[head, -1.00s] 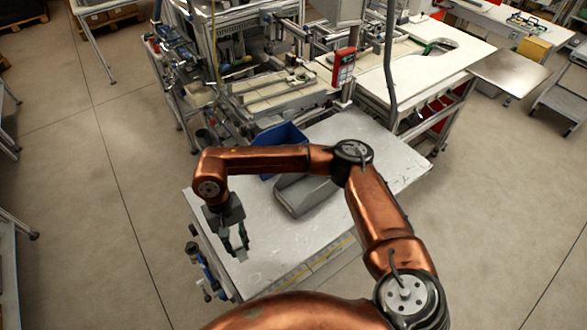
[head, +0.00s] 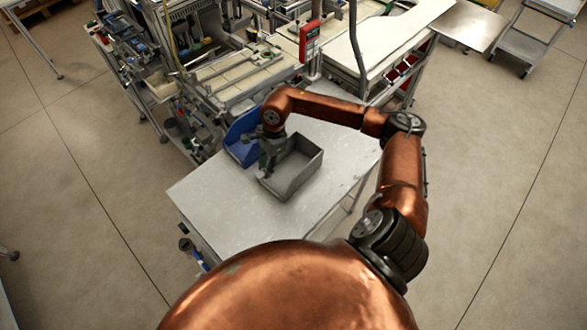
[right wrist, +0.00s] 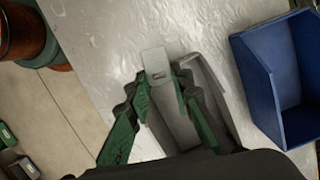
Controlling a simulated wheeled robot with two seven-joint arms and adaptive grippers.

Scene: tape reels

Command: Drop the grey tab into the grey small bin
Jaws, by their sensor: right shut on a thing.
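My right gripper (head: 268,162) is at the left side of the grey small bin (head: 303,178) in the head view, close to its rim. In the right wrist view, the green fingers of my right gripper (right wrist: 161,88) are shut on the grey tab (right wrist: 154,60), a light flat piece that sticks out past the fingertips. The grey bin (right wrist: 219,92) shows behind the fingers and is partly hidden by them. The tab cannot be made out in the head view, and its height over the bin is hard to tell. My left gripper is not in view.
A blue bin (head: 240,128) stands just left of the grey bin; it also shows in the right wrist view (right wrist: 257,85). Both stand on a white table (head: 215,205) whose front left part is clear. Machinery with a red panel (head: 309,41) stands behind.

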